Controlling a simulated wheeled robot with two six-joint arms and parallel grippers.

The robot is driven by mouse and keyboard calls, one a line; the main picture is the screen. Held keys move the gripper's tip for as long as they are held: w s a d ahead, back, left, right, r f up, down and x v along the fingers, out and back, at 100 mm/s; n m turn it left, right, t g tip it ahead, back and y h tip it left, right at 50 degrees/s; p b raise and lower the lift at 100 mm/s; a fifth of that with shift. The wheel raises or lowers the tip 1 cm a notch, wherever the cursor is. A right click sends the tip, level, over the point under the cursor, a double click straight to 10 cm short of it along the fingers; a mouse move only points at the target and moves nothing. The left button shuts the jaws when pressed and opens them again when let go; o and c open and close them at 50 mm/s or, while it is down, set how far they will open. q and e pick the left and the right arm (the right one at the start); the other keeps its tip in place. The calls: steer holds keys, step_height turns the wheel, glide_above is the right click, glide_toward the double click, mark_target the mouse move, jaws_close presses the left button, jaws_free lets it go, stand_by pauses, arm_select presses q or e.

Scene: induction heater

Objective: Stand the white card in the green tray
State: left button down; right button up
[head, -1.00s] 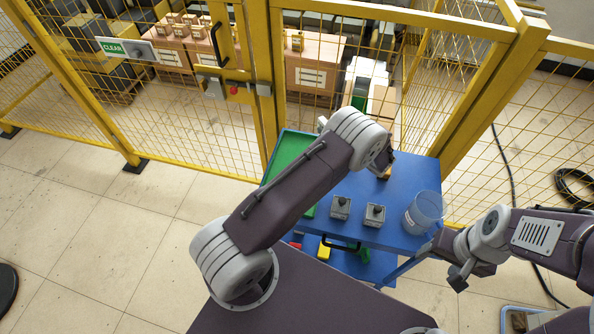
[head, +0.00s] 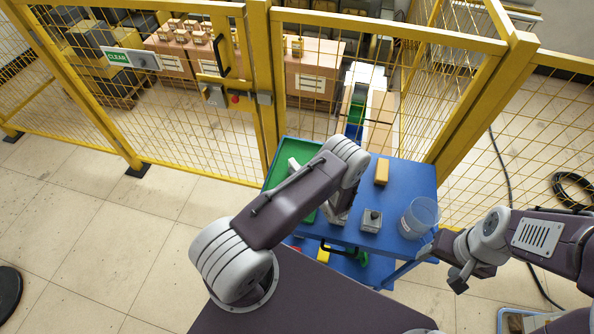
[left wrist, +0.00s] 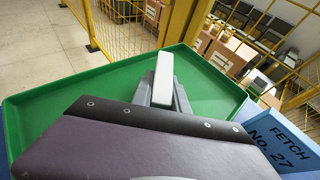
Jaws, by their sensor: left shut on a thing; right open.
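The green tray (head: 283,150) lies on the left part of the blue table, and its rim and floor fill much of the left wrist view (left wrist: 60,92). My left gripper (left wrist: 163,100) is over the tray, shut on a white, slab-like piece that appears to be the white card (left wrist: 164,72). The card points up and away in that view; whether its lower end touches the tray floor cannot be told. In the head view, my left arm hides most of this gripper. My right gripper (head: 430,250) is open and empty, beside the table's right front corner.
On the blue table (head: 405,175) are a yellow-orange block (head: 382,172), a grey block with a dark knob (head: 371,221) and a clear bucket (head: 419,217). A blue "FETCH No. 27" sign (left wrist: 278,135) is right of the tray. Yellow mesh fencing (head: 262,90) stands behind.

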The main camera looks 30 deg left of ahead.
arm_select(q)
steer(key=shift+f, duration=0.15)
steer(key=shift+f, duration=0.15)
steer(key=c, duration=1.3)
jaws_free()
steer(key=shift+r, duration=0.3)
steer(key=b+v, duration=0.1)
steer(key=v, duration=1.1)
